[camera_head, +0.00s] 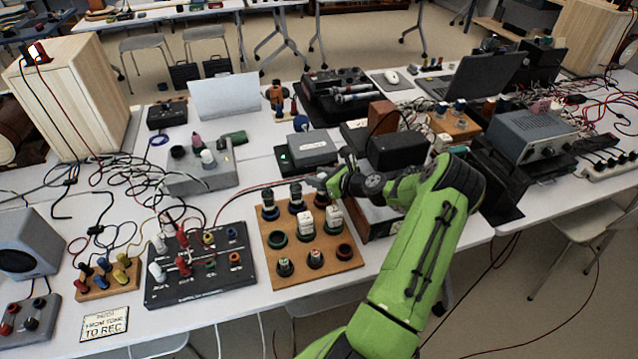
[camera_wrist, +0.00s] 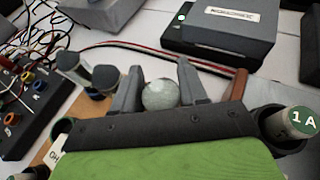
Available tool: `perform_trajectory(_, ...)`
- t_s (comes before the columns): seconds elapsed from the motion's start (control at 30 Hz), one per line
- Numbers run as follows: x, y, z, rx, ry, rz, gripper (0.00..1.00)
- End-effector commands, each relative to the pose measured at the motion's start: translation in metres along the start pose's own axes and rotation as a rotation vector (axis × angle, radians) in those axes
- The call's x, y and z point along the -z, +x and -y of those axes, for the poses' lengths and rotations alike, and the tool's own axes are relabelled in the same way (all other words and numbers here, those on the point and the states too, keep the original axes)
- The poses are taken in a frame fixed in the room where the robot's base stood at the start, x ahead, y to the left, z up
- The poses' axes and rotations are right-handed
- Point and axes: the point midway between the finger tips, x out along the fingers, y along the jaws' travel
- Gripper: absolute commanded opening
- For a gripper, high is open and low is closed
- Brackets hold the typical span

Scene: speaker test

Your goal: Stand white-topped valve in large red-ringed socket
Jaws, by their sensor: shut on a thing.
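My gripper (camera_head: 322,180) is above the back edge of the wooden socket board (camera_head: 268,279). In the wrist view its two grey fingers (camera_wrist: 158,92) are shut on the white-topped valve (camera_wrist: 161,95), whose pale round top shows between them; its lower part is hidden. On the board's front right, a dark socket with a reddish ring (camera_head: 343,250) looks empty. A green-ringed socket (camera_head: 278,238) at the board's left also looks empty. Several other valves stand on the board, among them two white blocky ones (camera_head: 305,222).
A black panel with coloured knobs (camera_head: 205,283) lies left of the board. A grey box (camera_head: 312,149) on a dark base stands behind my gripper. A valve marked 1A (camera_wrist: 297,121) stands close right of my gripper in the wrist view. Cables (camera_head: 110,170) cover the table's left side.

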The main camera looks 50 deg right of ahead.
Motion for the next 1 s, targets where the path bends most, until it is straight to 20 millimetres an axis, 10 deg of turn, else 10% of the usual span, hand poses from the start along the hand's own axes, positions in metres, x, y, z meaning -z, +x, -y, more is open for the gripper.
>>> perform_trajectory(0.47, 0.0126, 0.0054, -0.0004, -0.001, 0.000, 0.001, 0.11)
perform_trajectory(0.5, 0.0120, 0.0051, -0.0003, -0.001, -0.001, 0.000, 0.48)
perform_trajectory(0.63, 0.0117, 0.0049, -0.0003, -0.001, -0.001, 0.000, 0.68)
perform_trajectory(1.0, 0.0043, -0.0028, 0.0007, 0.002, 0.000, -0.001, 0.68)
